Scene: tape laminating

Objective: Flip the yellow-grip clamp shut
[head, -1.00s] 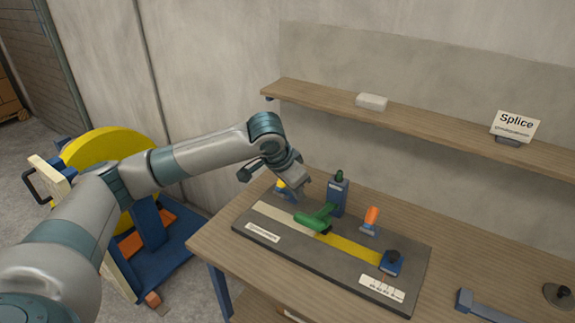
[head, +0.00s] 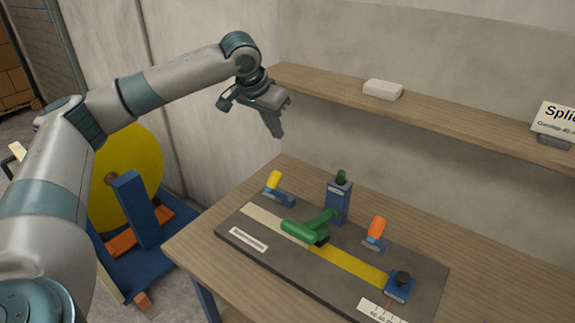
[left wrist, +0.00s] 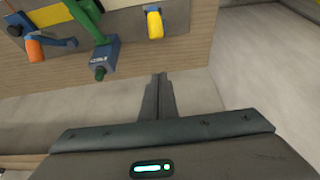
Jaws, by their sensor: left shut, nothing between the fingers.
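The yellow-grip clamp (head: 273,180) stands at the far left part of the dark fixture board (head: 338,272). Its yellow grip points up from a small blue-grey base. In the left wrist view, the yellow grip (left wrist: 155,22) is at the top, just above the fingertips in the picture. My left gripper (head: 278,134) hangs in the air above the clamp, apart from it. Its fingers (left wrist: 160,76) are together and empty. I cannot tell for sure whether the clamp is fully shut. My right gripper is not in view.
An orange-grip clamp (head: 377,227), a green-handled lever (head: 300,229) on a blue post (head: 340,203) and a blue block (head: 398,289) are on the board. A cream strip and a yellow strip (head: 345,264) lie along it. A wooden shelf (head: 450,118) runs behind.

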